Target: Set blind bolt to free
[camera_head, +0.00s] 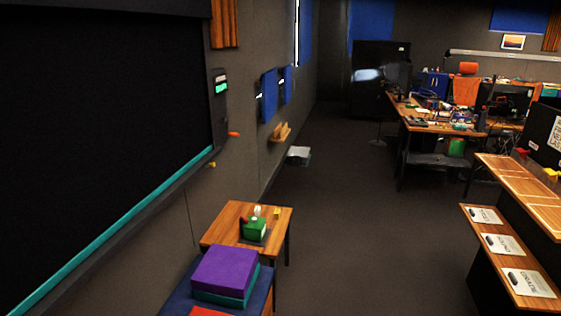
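A large black blind or screen (95,120) with a teal bottom edge (110,245) fills the left side. A dark upright frame (217,110) runs along its right side, with a small panel showing green (221,86). A small orange part (233,134) sticks out to the right low on this frame. A small yellow part (212,164) sits below it, by the teal edge. I cannot tell which part is the bolt, or its setting. Neither of my grippers is in view.
A small wooden table (222,232) bears a green box (254,230) with a pale ball-like top. Purple and teal blocks (224,270) lie nearer. A wooden counter (510,190) and a lower bench with signs (485,215) stand right. The middle floor (345,220) is clear.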

